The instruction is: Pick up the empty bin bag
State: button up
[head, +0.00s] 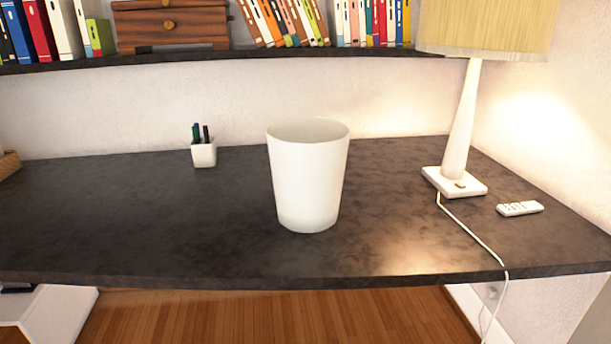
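A white, tapered bin (308,185) stands upright near the middle of the dark desk (130,215) in the head view. Its mouth faces up, and a little of its inner wall shows at the far rim. I see no separate bag; the bottom of the inside is hidden. My gripper is not in the head view.
A white pen holder (204,154) stands left of the bin near the wall. A lamp (462,130) with a trailing cord and a white remote (519,208) are at the right. A shelf (230,55) with books hangs above. The desk's left half is mostly clear.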

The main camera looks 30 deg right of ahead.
aim_at(308, 155)
jog(key=i+l, duration=0.15)
jog(key=l, duration=0.3)
jog(key=i+l+u, duration=0.15)
jog(key=l, duration=0.3)
jog(key=i+l, duration=0.1)
jog(key=l, duration=0.35)
jog(key=i+l+u, duration=0.15)
jog(key=l, duration=0.3)
